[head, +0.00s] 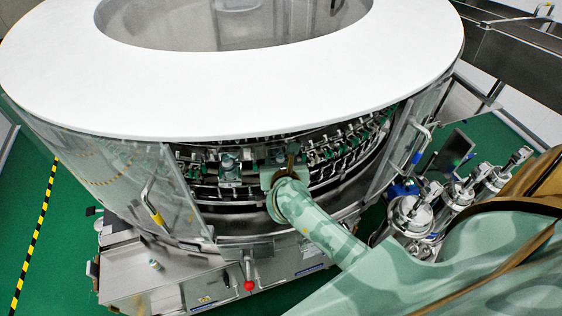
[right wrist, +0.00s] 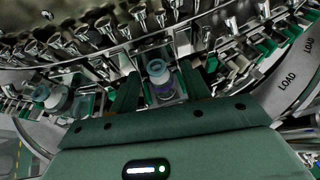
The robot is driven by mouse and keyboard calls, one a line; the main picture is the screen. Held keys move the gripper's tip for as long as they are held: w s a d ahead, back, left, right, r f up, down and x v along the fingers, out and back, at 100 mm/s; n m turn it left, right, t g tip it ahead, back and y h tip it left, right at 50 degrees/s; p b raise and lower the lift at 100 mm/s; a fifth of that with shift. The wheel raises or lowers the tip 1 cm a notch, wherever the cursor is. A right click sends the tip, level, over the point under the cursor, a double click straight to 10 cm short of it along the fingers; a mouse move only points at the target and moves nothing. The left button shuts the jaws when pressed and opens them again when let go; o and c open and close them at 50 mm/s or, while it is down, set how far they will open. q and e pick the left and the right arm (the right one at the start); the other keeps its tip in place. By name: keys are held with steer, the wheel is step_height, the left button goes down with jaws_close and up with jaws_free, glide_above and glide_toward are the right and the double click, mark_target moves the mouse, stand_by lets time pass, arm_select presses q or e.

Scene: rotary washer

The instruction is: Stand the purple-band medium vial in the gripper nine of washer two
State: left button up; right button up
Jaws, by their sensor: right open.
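The purple-band medium vial (right wrist: 158,72) stands in the washer's ring of grippers in the right wrist view, with a pale blue-green neck and a purple tint lower down. My right gripper (right wrist: 162,88) is open, with one finger on each side of the vial; I cannot tell whether they touch it. In the head view my right gripper (head: 283,163) reaches into the washer's front opening, and my arm and wrist hide most of the vial. The washer (head: 215,85) is a large round machine with a white top. I cannot read the position number. My left gripper is not in view.
Another vial (right wrist: 55,97) stands in the ring to the left. Rows of metal nozzles and holders surround my fingers closely. Clear door panels (head: 130,180) flank the opening.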

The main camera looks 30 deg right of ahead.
steer(key=p+v, duration=0.1)
steer(key=v, duration=1.1)
steer(key=s+a+f+n+t+y, duration=0.1)
steer(key=s+a+f+n+y, duration=0.15)
steer(key=f+n, duration=1.1)
steer(key=s+a+f+n+y, duration=0.1)
steer(key=s+f+n+y, duration=0.25)
steer(key=f+n, duration=1)
steer(key=s+f+n+g+y, duration=0.1)
steer(key=s+f+n+g, duration=0.5)
steer(key=s+f+n, duration=0.55)
steer(key=s+d+f+n+g, duration=0.2)
steer(key=s+n, duration=0.1)
steer(key=s, duration=0.5)
steer(key=s+d+f+n+g+h, duration=0.1)
steer(key=s+d+f+n+g, duration=0.1)
steer(key=s, duration=0.7)
steer(key=shift+s+d+n+g, duration=0.25)
steer(key=shift+d+n+g, duration=0.45)
steer(key=shift+n, duration=0.15)
steer(key=shift+w, duration=0.1)
